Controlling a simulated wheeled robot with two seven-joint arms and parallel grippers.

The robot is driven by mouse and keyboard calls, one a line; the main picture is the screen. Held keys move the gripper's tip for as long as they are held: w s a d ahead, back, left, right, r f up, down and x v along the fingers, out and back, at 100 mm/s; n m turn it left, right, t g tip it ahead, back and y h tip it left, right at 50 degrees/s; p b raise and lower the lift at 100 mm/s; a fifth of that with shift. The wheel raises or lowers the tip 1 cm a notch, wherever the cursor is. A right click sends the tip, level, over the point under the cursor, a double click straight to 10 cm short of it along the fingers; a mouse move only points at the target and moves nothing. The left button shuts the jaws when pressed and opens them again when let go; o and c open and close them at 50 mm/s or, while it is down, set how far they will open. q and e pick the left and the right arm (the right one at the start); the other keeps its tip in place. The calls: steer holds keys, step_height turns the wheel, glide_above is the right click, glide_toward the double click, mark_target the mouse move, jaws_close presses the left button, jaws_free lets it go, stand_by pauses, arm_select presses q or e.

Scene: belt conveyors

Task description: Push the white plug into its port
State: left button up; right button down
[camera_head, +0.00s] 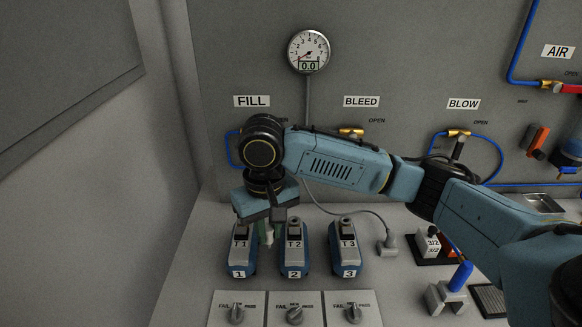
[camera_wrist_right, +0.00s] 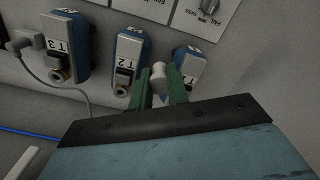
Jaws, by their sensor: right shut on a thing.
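My right gripper (camera_head: 267,229) reaches down between the T1 and T2 units. In the wrist view its green fingers (camera_wrist_right: 158,88) are shut on a small white rounded piece (camera_wrist_right: 158,71), which looks like the white plug. Its lower end is hidden there. The T1 unit (camera_head: 239,258) and T2 unit (camera_head: 293,258) stand on either side of it, and the T3 unit (camera_head: 346,258) stands to their right. Each is blue and grey with a round fitting at its upper end. I cannot tell which port belongs to the plug. My left gripper is not in view.
A grey plug on a cable (camera_head: 388,244) sits on the surface right of T3. Several knobs (camera_head: 295,314) are in front of the units. A gauge (camera_head: 308,51) reading 0.0 and blue hoses are on the back panel. A blue-topped part (camera_head: 460,277) stands at right.

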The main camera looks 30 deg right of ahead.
step_height(320, 180, up, 2)
steer(key=w+d+m+p, duration=0.2)
steer(key=p, duration=0.1)
arm_select(q)
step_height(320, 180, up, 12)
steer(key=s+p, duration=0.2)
steer(key=p, duration=0.6)
arm_select(e)
steer(key=r+m, duration=0.2)
steer(key=m, duration=0.4)
glide_above(294, 223)
steer(key=shift+m, duration=0.3)
steer(key=f+b, duration=0.1)
steer(key=b, duration=0.1)
steer(key=f+b, duration=0.3)
steer(key=b, duration=0.1)
steer(key=shift+w+d+f, duration=0.25)
steer(key=shift+w+f, duration=0.1)
steer(key=shift+f, duration=0.05)
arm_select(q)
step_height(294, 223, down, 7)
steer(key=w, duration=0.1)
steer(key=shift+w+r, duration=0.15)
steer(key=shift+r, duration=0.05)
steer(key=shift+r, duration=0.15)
arm_select(e)
steer(key=shift+r, duration=0.1)
arm_select(q)
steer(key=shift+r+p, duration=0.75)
steer(key=shift+p, duration=0.05)
